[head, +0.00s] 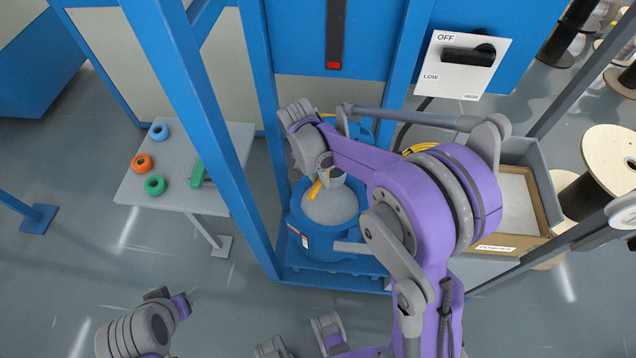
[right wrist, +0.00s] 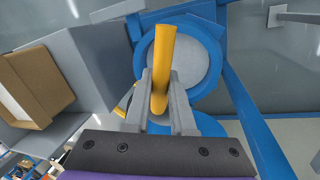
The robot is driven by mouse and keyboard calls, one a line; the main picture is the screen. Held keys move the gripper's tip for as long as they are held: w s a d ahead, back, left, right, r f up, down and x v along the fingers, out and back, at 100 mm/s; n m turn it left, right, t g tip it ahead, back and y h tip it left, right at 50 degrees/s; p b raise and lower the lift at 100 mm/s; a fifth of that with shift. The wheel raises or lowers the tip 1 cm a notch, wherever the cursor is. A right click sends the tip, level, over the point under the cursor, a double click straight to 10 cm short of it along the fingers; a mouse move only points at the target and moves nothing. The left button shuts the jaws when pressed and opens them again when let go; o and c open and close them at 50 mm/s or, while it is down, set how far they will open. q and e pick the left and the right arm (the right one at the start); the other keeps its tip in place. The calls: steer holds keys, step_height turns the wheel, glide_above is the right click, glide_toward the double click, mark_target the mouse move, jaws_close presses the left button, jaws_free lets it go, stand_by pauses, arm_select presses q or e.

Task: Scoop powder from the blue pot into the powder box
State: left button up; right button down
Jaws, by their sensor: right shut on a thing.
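The blue pot (head: 320,240) stands on a blue base inside the blue frame, with pale powder (head: 335,207) in it. My right gripper (head: 325,175) is over the pot, shut on the yellow handle of a scoop (head: 315,189). In the right wrist view the scoop handle (right wrist: 163,65) stands between the two grey fingers, in front of the blue pot (right wrist: 213,47). The scoop's bowl is hidden. The powder box (head: 548,196), a cardboard box with a label and pale contents, is right of my right arm. My left gripper (head: 190,295) is low at the left, its jaws unclear.
A small table (head: 235,150) at left holds green and orange rings and a green object. Blue frame posts (head: 205,110) stand close to the pot. A switch panel (head: 462,65) is above right. Cable spools (head: 607,160) stand at the far right.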

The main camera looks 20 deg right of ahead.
steer(key=shift+f, duration=0.3)
steer(key=w+a+b+x, duration=0.2)
steer(key=b+x, duration=0.6)
steer(key=x, duration=0.4)
steer(key=shift+f+b, duration=0.35)
steer(key=shift+s+d, duration=0.1)
steer(key=shift+f+b, duration=0.45)
steer(key=shift+f, duration=0.15)
steer(key=shift+f+b, duration=0.4)
steer(key=shift+f, duration=0.2)
